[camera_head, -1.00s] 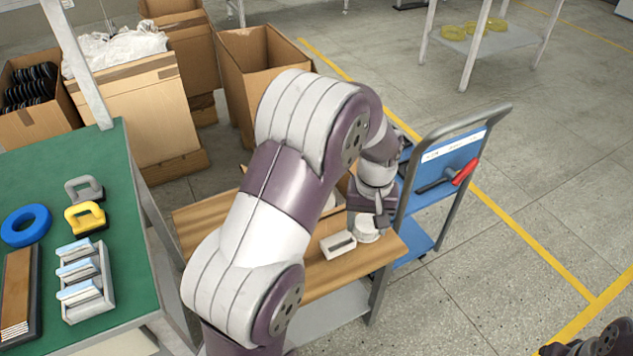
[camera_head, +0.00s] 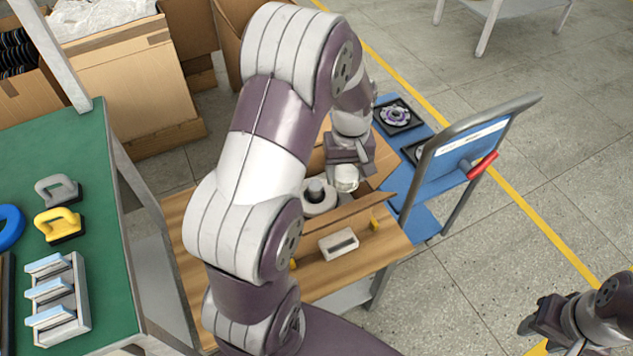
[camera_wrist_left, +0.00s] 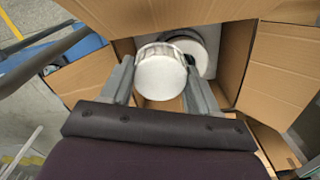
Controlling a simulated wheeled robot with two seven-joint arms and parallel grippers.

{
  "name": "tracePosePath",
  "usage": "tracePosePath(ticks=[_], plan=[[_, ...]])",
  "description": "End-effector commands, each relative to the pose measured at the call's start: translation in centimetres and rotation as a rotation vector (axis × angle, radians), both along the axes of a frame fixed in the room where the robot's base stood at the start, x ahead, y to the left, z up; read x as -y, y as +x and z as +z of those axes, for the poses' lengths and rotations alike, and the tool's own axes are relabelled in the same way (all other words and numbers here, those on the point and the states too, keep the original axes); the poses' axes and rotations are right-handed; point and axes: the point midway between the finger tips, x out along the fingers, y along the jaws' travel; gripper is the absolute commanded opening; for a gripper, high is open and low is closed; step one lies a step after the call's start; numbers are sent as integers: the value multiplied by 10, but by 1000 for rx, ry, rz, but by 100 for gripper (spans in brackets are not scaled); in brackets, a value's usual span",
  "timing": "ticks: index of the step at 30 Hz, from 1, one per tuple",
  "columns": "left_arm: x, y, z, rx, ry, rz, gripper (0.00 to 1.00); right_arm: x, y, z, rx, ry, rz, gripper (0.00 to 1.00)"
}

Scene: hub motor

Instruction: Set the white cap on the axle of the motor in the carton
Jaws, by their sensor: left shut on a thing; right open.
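The white cap (camera_wrist_left: 161,78) is a round white piece held between the two fingers of my left gripper (camera_wrist_left: 158,90). In the head view the cap (camera_head: 345,177) is just below my left gripper (camera_head: 347,168), over the open carton (camera_head: 352,210). The motor (camera_head: 319,198) is a pale disc with a dark raised centre inside the carton, just left of the cap. In the left wrist view the cap partly covers the motor (camera_wrist_left: 203,52). I cannot tell whether they touch. My right gripper (camera_head: 533,325) is open and empty at the lower right.
A small white block with a slot (camera_head: 338,244) is on the wooden table (camera_head: 360,262) in front of the carton. The green bench (camera_head: 90,150) with several items is at left.

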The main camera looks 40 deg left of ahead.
Motion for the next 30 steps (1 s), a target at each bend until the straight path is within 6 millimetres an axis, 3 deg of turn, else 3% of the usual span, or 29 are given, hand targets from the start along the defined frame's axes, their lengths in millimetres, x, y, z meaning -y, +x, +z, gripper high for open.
tracePosePath(ticks=[3,9,13,18,29,30], plan=[[-37,-2,-24,-2,-1,8,32,0,0,-6,0,0,0,43],[-74,-1,-44,0,0,1,32,0,0,-9,0,0,0,43],[-79,-2,-54,0,0,0,32,0,0,-11,0,0,0,43],[-79,-2,-85,-1,-1,-1,32,0,0,-17,0,0,0,43],[-78,-1,-90,1,1,-1,32,0,0,-18,0,0,0,43],[-78,-1,-90,1,1,-1,67,0,0,-17,0,0,0,43]])
